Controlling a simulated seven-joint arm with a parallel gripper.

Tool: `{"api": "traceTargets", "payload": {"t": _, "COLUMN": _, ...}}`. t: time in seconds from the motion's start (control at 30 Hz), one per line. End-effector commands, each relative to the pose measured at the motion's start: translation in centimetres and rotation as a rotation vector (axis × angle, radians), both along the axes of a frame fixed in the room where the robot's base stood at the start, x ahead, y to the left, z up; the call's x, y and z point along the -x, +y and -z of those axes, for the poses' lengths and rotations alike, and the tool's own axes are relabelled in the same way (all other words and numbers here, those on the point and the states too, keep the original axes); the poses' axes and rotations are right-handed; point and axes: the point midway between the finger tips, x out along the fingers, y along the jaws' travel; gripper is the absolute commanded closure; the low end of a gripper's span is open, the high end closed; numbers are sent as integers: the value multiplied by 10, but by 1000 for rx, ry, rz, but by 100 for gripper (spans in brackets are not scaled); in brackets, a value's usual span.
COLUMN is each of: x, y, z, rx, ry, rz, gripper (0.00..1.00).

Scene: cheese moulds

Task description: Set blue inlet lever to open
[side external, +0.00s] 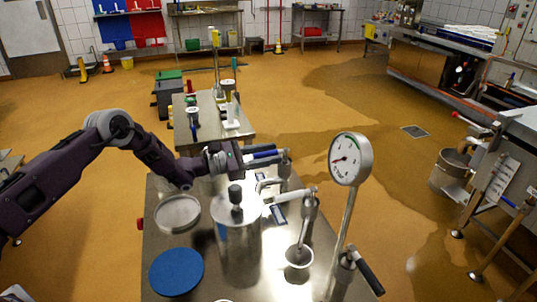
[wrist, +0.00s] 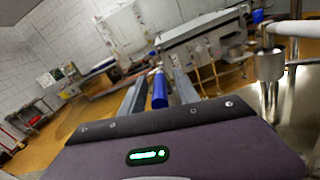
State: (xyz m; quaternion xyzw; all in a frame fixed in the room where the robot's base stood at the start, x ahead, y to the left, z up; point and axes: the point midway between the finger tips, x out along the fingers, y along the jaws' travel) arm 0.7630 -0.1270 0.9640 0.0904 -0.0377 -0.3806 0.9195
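The blue inlet lever (side external: 262,154) is near the top of the metal fittings at the back of the steel table. In the wrist view the blue lever (wrist: 159,90) lies lengthwise between my two fingers. My gripper (side external: 278,158) reaches in level from the left, with its fingers alongside the lever. In the wrist view my gripper (wrist: 160,74) has a finger on each side of the lever, with narrow gaps showing, so it looks open. The fingertips and the lever's pivot are partly hidden in the side view.
A lidded steel vessel (side external: 238,228) stands in front of my gripper, with a round gauge (side external: 351,159) on a post to the right. A white-handled valve (side external: 290,196) is close by. A blue disc (side external: 176,272) and a round pan (side external: 177,214) lie left.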

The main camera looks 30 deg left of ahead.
Motion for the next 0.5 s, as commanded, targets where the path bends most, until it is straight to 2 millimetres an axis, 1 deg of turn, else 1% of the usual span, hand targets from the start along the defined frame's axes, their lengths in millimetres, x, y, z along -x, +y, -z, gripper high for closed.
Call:
{"api": "traceTargets", "payload": {"t": 0.07, "x": 0, "y": 0, "z": 0, "rx": 0, "ry": 0, "rz": 0, "gripper": 62}}
{"api": "traceTargets", "payload": {"t": 0.1, "x": 0, "y": 0, "z": 0, "rx": 0, "ry": 0, "rz": 0, "gripper": 66}}
{"api": "traceTargets", "payload": {"t": 0.27, "x": 0, "y": 0, "z": 0, "rx": 0, "ry": 0, "rz": 0, "gripper": 98}}
{"api": "traceTargets", "payload": {"t": 0.3, "x": 0, "y": 0, "z": 0, "rx": 0, "ry": 0, "rz": 0, "gripper": 100}}
{"api": "traceTargets", "payload": {"t": 0.5, "x": 0, "y": 0, "z": 0, "rx": 0, "ry": 0, "rz": 1, "gripper": 100}}
